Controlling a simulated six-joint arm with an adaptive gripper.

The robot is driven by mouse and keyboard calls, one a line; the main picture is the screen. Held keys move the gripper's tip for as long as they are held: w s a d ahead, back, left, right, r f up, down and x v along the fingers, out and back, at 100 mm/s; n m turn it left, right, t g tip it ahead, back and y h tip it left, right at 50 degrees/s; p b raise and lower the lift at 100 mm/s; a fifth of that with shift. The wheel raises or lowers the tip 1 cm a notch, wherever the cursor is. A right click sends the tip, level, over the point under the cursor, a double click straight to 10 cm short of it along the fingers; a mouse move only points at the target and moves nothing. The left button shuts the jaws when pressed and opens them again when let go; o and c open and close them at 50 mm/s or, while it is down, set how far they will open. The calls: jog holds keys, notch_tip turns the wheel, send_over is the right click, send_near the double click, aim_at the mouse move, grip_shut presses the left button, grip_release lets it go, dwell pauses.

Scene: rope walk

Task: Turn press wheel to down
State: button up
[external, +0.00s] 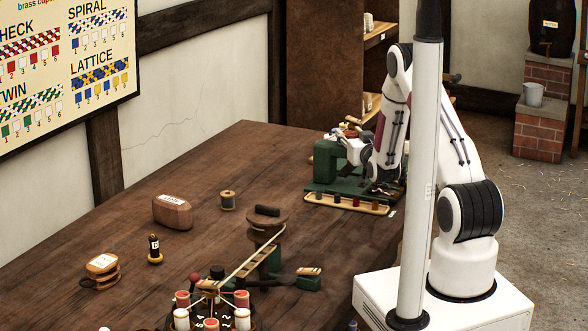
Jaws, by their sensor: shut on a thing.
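The green press (325,165) stands at the far right part of the table, partly covered by my arm. I cannot make out its wheel clearly. Small pale and red parts (351,121) show at the top of the press, but I cannot tell if they belong to the wheel.
A round wooden stand (267,220), a spool (227,200), a brown block (172,211) and a ring of bobbins (212,300) stand nearer.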

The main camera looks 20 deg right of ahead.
jog(key=shift+a+m+h, duration=0.1)
jog(key=shift+m+h, duration=0.3)
jog(key=shift+h, duration=0.3)
jog(key=shift+m+g+h, duration=0.7)
jog(key=shift+m+h, duration=0.8)
jog(key=shift+h, duration=0.7)
jog(key=shift+f+m+g+h, duration=0.1)
jog(key=shift+m+g+h, duration=1.3)
jog(key=shift+m+h, duration=0.65)
jog(key=shift+m+g+h, duration=0.95)
jog(key=shift+g+h, duration=0.55)
jog(key=shift+h, duration=0.15)
jog(key=shift+m+g+h, duration=0.7)
jog(key=shift+m+g, duration=0.1)
jog(key=shift+g, duration=0.2)
jog(key=shift+m+g+h, duration=0.5)
jog(key=shift+m+g, duration=0.45)
jog(key=shift+g, duration=0.45)
jog(key=shift+m+g+h, duration=0.5)
jog(key=shift+m+g, duration=0.45)
jog(key=shift+g, duration=0.45)
jog(key=o, duration=1.1)
jog(key=shift+o, duration=0.2)
